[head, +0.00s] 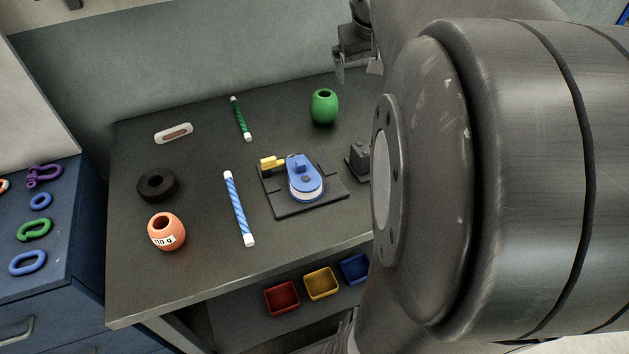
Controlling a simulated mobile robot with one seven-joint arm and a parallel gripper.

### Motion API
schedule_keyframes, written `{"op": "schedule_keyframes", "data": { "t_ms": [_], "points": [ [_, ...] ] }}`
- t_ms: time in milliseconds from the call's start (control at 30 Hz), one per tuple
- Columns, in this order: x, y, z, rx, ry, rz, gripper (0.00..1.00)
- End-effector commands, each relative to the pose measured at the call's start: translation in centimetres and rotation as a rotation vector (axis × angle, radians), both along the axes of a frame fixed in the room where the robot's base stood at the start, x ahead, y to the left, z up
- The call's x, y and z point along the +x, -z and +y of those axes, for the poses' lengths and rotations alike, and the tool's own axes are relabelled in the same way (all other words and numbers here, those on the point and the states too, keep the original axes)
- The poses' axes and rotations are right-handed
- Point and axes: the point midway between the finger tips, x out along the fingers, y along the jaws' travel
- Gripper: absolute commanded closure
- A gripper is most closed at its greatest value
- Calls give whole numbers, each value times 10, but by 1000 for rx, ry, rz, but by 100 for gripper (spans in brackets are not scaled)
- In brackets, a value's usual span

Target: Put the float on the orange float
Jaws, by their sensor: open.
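The orange float (166,232) stands upright at the front left of the dark table, with a hole in its top and a white label reading "110 g". A green float (324,107), also barrel-shaped with a hole in its top, stands upright at the back right of the table. The two floats are well apart. My gripper (338,80) shows at the top, just right of the green float in the picture and apart from it. It is open and nothing shows between its fingers. My arm hides part of it and the table's right side.
A black ring (157,187) lies behind the orange float. Coloured bins (282,299) sit below. Bare tabletop surrounds the orange float's front.

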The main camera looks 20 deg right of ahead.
Motion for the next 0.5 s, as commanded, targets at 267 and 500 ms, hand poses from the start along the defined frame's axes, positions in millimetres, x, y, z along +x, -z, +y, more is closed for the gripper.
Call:
{"op": "schedule_keyframes", "data": {
  "t_ms": [267, 500],
  "points": [
    [-82, 23, 118, 48, -116, -69, 0],
    [-150, 62, 173, 139, -202, -116, 0]
  ]
}}
